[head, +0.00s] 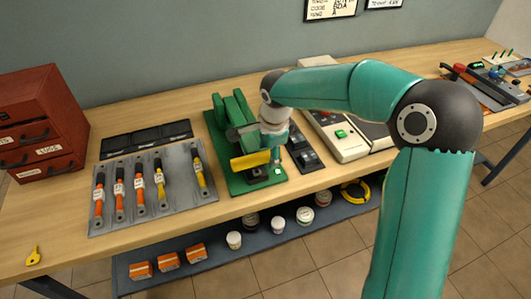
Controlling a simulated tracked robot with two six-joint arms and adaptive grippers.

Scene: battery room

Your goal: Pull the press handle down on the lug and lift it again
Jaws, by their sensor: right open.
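The green press (222,125) stands on the bench in the middle of the head view. Its yellow handle (250,160) sits low across the front, above the dark block on the base plate. My right gripper (276,160) is open and points down at the right end of the yellow handle. I cannot tell whether it touches the handle. The lug cannot be made out; the handle and gripper cover much of the area above the base. My left gripper is not in view.
Left of the press lies a grey tray (118,222) with orange and yellow tools. Behind it is a black three-part tray (146,139). A red drawer cabinet (42,105) stands far left. A dark panel (303,153) and beige machine (345,140) stand close on the right.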

